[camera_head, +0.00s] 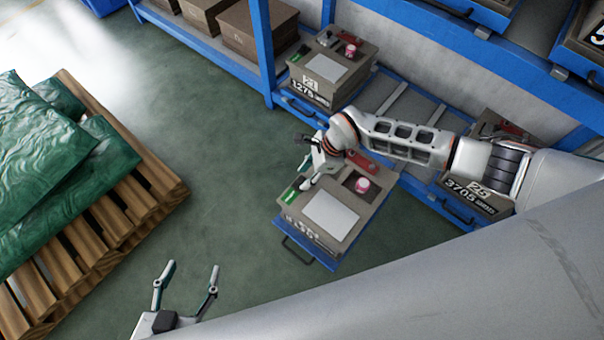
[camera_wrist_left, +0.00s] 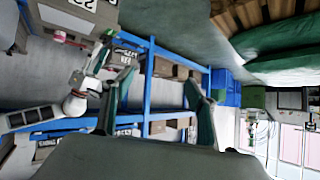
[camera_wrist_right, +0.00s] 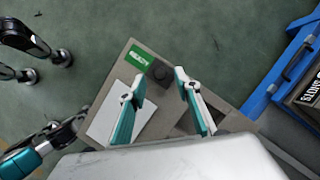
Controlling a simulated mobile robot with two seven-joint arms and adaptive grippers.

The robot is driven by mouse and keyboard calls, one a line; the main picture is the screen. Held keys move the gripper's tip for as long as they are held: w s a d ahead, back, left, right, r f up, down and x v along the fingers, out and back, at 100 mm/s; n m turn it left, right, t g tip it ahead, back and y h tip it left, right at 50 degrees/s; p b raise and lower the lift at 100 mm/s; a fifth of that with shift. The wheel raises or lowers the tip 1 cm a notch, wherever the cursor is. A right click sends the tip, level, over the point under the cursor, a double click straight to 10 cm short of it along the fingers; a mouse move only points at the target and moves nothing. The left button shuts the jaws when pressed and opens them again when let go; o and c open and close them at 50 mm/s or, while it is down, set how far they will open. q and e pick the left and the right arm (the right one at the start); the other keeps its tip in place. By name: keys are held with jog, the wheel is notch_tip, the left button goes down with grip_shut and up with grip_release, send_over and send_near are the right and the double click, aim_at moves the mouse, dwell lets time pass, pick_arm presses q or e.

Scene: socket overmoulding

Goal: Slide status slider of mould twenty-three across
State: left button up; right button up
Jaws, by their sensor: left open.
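A grey-brown mould box (camera_head: 287,213) sits on a pulled-out blue tray between moulds 21 and 25. Its front number is too blurred to read. Its top carries a white sheet (camera_head: 331,215), a pink-lidded jar (camera_head: 362,185) and a green status field (camera_head: 291,193). In the right wrist view the green field (camera_wrist_right: 138,58) shows beside a dark slider block (camera_wrist_right: 160,72). My right gripper (camera_wrist_right: 160,82) is over this corner, its fingers apart on either side of the block; contact cannot be told. My left gripper (camera_head: 192,267) is open and empty, low over the floor.
Mould 21 (camera_head: 327,72) and mould 25 (camera_head: 478,198) stand on the blue rack either side. A wooden pallet (camera_head: 150,185) with green sacks (camera_head: 60,165) lies at left. Green floor between pallet and rack is clear. Brown boxes (camera_head: 255,30) sit on the rack behind.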

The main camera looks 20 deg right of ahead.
jog(key=shift+x, duration=0.8)
jog(key=c, duration=0.8)
pick_arm(q)
jog(key=shift+w+d+r, duration=0.4)
jog(key=shift+w+r, duration=0.1)
jog(key=shift+r, duration=0.05)
pick_arm(e)
grip_shut()
